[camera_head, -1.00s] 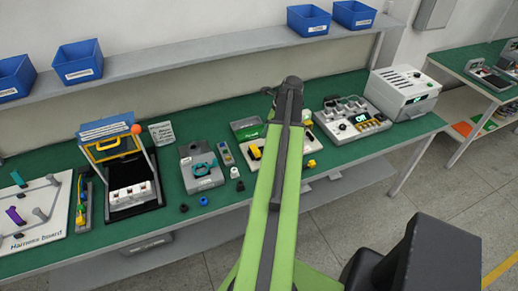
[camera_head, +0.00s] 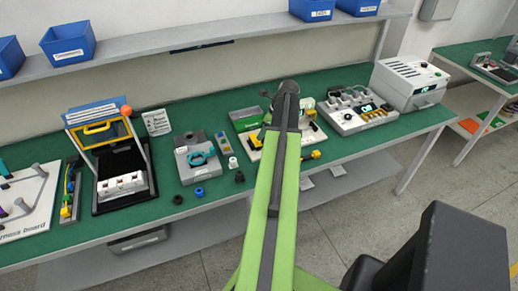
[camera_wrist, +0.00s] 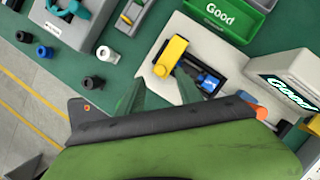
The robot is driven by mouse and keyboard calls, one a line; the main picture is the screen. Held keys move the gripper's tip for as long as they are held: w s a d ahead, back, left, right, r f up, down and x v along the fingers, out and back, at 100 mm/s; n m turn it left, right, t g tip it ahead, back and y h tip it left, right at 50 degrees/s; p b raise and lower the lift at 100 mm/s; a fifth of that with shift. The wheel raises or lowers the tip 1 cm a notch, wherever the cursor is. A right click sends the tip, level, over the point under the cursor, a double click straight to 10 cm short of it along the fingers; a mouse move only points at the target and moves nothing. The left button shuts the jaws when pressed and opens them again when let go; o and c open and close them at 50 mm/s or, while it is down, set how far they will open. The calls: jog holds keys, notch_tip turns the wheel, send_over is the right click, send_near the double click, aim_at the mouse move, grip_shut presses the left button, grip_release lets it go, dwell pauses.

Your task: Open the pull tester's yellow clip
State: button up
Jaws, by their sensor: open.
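The pull tester (camera_wrist: 205,112) is a pale base seen in the wrist view, with a dark slot and a small blue part in it. Its yellow clip (camera_wrist: 171,56) stands up at the slot's left end. In the head view the yellow clip (camera_head: 254,143) shows just left of my arm, which hides part of the tester. My gripper (camera_wrist: 158,92) is open and empty, with its greenish fingers pointing towards the tester. The fingers are short of the clip in the picture; I cannot tell their height. In the head view the fingers are hard to make out.
A green bin marked Good (camera_wrist: 222,12) lies behind the tester, and a grey unit with a lit Good display (camera_wrist: 285,85) is at its right. Black, blue and white (camera_wrist: 104,53) small cylinders stand at left. A grey fixture (camera_head: 197,160) is farther left.

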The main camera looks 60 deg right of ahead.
aim_at(255, 138)
jog(key=b+x, duration=0.3)
jog(key=x, duration=0.2)
jog(key=shift+f, duration=0.25)
jog(key=shift+r, duration=0.1)
jog(key=shift+c, duration=0.4)
grip_shut()
dwell(0.4)
